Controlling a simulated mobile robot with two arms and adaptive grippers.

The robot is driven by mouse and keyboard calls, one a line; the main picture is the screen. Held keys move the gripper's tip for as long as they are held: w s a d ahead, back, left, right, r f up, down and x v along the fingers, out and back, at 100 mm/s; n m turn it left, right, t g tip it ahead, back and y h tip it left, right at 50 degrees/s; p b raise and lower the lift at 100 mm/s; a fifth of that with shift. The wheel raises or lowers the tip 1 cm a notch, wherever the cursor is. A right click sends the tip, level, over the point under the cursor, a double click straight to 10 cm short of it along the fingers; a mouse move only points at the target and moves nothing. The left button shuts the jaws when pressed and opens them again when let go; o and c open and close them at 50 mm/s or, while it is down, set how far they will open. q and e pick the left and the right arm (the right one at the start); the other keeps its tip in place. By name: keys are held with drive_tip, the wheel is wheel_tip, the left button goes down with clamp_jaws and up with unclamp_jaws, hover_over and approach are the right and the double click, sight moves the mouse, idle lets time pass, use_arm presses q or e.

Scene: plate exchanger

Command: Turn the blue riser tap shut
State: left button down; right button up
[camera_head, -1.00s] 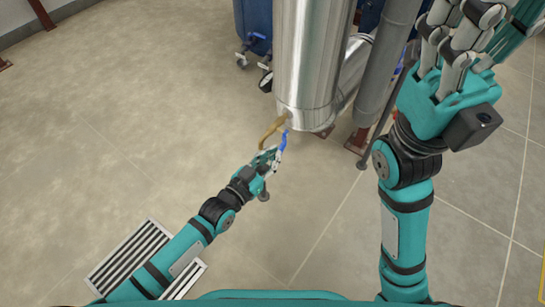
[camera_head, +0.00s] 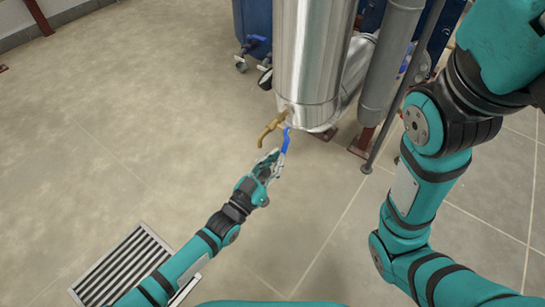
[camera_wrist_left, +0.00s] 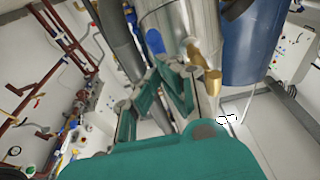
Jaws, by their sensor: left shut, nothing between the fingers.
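The tap has a brass spout (camera_head: 268,131) and a blue lever handle (camera_head: 286,141), low on the steel column (camera_head: 308,60) in the head view. The lever hangs down beside the spout. My left gripper (camera_head: 272,158) is shut and empty, just below the lever's lower end; I cannot tell whether it touches. In the left wrist view the blue lever (camera_wrist_left: 154,40) shows beyond the gripper fingers (camera_wrist_left: 170,75), with the brass spout (camera_wrist_left: 209,76) to their right. My right arm rises at the right, its fingers outside the picture.
A grey pipe (camera_head: 388,70) and a thin post (camera_head: 405,90) stand right of the column. A blue container (camera_head: 252,25) on casters is behind left. A floor grate (camera_head: 125,265) lies at the lower left. The floor at the left is clear.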

use_arm(q)
drive_tip(key=shift+w+d+f, duration=0.35)
drive_tip(key=shift+w+f, duration=0.15)
drive_tip(key=shift+f, duration=0.15)
drive_tip(key=shift+w+d+f, duration=0.35)
drive_tip(key=shift+w+f, duration=0.15)
drive_tip(key=shift+f, duration=0.2)
